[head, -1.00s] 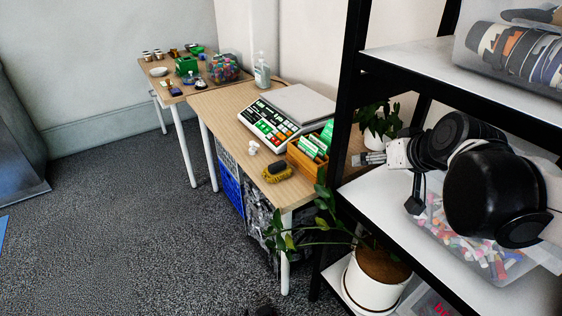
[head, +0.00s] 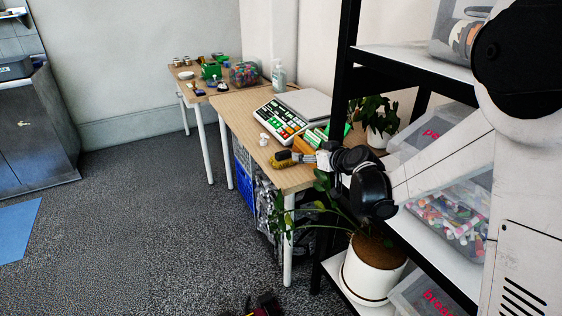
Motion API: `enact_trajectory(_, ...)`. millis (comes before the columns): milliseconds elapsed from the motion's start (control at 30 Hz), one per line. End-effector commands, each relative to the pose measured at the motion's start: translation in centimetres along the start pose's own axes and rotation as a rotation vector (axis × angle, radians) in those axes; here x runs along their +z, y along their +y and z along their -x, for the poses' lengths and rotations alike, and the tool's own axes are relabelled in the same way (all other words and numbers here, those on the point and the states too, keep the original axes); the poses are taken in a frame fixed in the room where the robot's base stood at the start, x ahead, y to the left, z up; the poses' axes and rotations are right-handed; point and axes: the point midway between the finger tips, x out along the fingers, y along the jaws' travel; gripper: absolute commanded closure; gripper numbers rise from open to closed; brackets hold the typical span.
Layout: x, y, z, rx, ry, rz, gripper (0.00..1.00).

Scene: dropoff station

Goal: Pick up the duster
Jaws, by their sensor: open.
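The duster (head: 283,160), a small brush with a dark top and yellow bristles, lies near the front edge of the wooden table (head: 238,109). My gripper (head: 305,158) has come in from the right, low over the table corner. It is open, and its fingertips are at or close beside the right end of the duster. The view is too small to tell whether they touch, and my gripper partly hides that end.
A scale (head: 279,118) and a wooden bin of green boxes (head: 309,138) stand just behind the duster. Small white items (head: 264,138) lie to its left. A black shelf post (head: 341,110) and a plant (head: 309,208) crowd the right side.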

Motion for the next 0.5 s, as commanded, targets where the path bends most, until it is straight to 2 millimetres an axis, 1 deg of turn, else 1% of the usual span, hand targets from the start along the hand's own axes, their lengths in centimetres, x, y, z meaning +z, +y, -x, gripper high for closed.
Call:
enact_trajectory(33, 0.7, 0.1, -1.2, -0.003, 0.012, 0.005, 0.25)
enact_trajectory(100, 1.4, 0.2, -2.5, -0.007, 0.030, 0.012, 0.25)
enact_trajectory(300, 3.4, 0.5, -5.7, -0.012, 0.074, 0.029, 0.25)
enact_trajectory(400, 4.1, 0.5, -6.6, -0.013, 0.089, 0.035, 0.25)
enact_trajectory(500, 4.5, 0.5, -7.2, -0.013, 0.097, 0.038, 0.25)
